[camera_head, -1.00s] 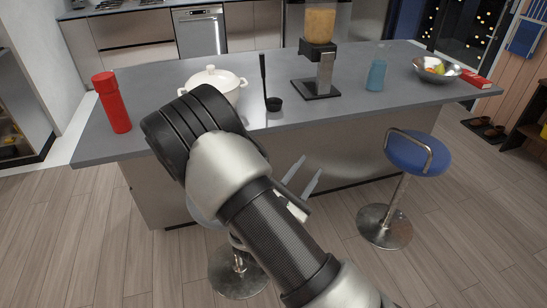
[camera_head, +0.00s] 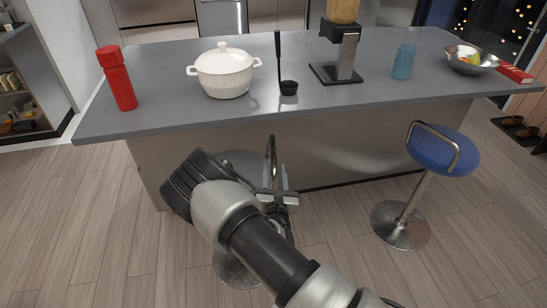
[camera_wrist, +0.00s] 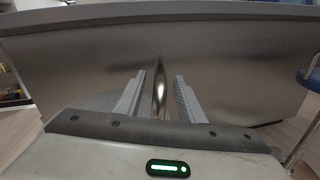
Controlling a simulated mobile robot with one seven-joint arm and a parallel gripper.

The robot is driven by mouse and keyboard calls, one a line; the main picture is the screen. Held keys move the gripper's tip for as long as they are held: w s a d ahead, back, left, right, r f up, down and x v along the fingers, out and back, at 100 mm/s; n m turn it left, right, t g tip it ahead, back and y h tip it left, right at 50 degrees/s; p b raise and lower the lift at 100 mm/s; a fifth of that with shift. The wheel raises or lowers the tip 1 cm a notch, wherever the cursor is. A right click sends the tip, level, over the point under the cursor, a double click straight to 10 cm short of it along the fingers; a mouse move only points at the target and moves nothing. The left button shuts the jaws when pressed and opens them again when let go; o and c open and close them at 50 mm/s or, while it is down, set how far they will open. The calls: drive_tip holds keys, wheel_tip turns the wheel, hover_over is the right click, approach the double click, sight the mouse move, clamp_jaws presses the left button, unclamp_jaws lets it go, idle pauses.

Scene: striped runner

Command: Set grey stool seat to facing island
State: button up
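The grey stool stands in front of the island (camera_head: 340,140), left of centre in the head view. Its grey seat (camera_head: 240,159) is partly hidden by my arm. Its curved metal back rail (camera_head: 272,150) rises at the seat's right side, and its round base (camera_head: 234,270) shows below my arm. My gripper (camera_head: 275,176) is at the rail. In the wrist view my gripper (camera_wrist: 160,76) is open, with the rail (camera_wrist: 159,92) standing between its two fingers and a gap on each side. Part of the grey seat (camera_wrist: 98,102) shows left of the fingers.
A blue stool (camera_head: 440,152) stands to the right, apart from my arm. On the island are a red bottle (camera_head: 118,80), a white pot (camera_head: 224,73), a black ladle (camera_head: 288,88), a dispenser (camera_head: 345,55), a blue bottle (camera_head: 403,62) and a metal bowl (camera_head: 470,60). Wooden floor is clear at left.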

sight(273, 155)
drive_tip(key=w, duration=0.5)
drive_tip(key=w+b, duration=0.1)
drive_tip(key=w, duration=0.1)
drive_tip(key=shift+w+a, duration=0.35)
drive_tip(key=shift+a, duration=0.05)
clamp_jaws()
